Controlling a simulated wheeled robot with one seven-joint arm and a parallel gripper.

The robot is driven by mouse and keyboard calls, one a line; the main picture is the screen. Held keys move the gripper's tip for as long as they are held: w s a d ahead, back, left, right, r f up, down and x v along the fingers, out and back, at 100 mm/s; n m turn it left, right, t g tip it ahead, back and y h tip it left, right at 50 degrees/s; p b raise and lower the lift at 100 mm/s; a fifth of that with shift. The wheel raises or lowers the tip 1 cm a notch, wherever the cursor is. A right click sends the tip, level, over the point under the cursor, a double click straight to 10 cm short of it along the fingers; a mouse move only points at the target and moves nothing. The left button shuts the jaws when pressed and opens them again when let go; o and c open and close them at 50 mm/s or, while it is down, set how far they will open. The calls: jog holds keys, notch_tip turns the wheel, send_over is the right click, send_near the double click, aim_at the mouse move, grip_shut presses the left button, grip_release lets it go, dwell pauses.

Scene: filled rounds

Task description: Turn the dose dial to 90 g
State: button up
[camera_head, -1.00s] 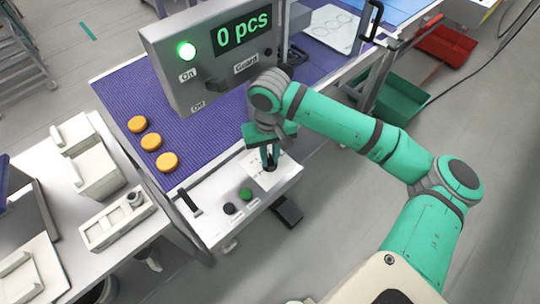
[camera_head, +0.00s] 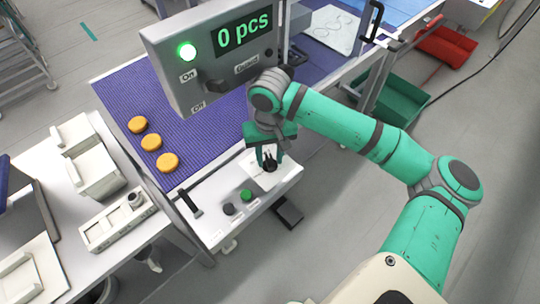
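The dose dial (camera_head: 269,166) is a small black knob on a pale square plate (camera_head: 256,176), set in the white control panel at the front of the conveyor. My gripper (camera_head: 268,157) is directly above the dial, pointing down. The gripper partly covers the dial and plate, and the scale marks are too small to read.
A grey box with a green display (camera_head: 242,33) reading "0 pcs" and a lit green lamp (camera_head: 187,52) stands behind the gripper. A green button (camera_head: 246,195) and a black button (camera_head: 229,209) are left of the dial. Several orange rounds (camera_head: 151,142) lie on the purple belt (camera_head: 118,88).

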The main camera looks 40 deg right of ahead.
aim_at(270, 159)
notch_tip(270, 159, up, 8)
jog(key=shift+f, duration=0.25)
dwell(0.7)
